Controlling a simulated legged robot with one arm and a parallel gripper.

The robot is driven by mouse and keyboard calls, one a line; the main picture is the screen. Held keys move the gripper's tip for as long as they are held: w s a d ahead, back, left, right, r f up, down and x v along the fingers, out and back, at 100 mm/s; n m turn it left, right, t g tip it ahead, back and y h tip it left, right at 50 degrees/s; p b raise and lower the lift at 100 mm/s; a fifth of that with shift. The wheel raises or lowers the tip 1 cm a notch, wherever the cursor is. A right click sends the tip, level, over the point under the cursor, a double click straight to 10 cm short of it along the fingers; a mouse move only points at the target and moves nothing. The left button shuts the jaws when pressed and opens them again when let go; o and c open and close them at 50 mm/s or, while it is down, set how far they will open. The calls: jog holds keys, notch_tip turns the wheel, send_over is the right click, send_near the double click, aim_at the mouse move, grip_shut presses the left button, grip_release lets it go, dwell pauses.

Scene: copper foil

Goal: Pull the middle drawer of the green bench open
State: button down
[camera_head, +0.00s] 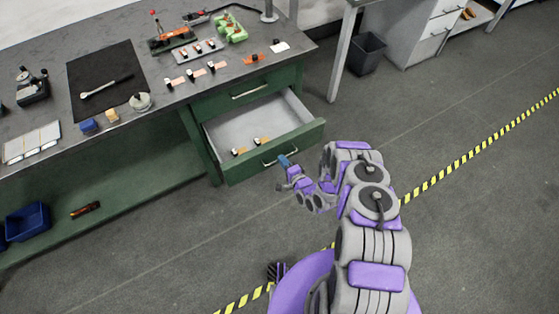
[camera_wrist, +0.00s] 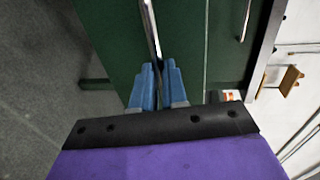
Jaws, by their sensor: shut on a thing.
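The green bench (camera_head: 190,127) has a closed top drawer (camera_head: 268,82) with a silver handle. Below it, the middle drawer (camera_head: 240,172) stands pulled well out, showing its pale interior. My gripper (camera_head: 285,160) is at the bar handle of this drawer front. In the wrist view its blue fingers (camera_wrist: 158,78) are closed around the silver handle (camera_wrist: 150,28), against the green front. The top drawer's handle (camera_wrist: 246,20) shows to the right there. Anything below the open drawer is hidden by its front.
The benchtop (camera_head: 155,60) carries a dark mat (camera_head: 105,75), tools and small parts. A blue bin (camera_head: 28,222) sits on the lower shelf. The grey floor before the drawer is clear; a dark waste bin (camera_head: 367,52) stands beyond.

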jog(key=shift+s+d+f, duration=0.2)
jog(key=shift+s, duration=0.1)
jog(key=c, duration=1.3)
grip_release()
jog(key=shift+w+a, duration=0.1)
jog(key=shift+c, duration=0.2)
jog(key=shift+o, duration=0.9)
jog(key=shift+r, duration=0.1)
jog(key=p+v, duration=0.2)
jog(key=v, duration=1.5)
jog(key=shift+p, duration=0.35)
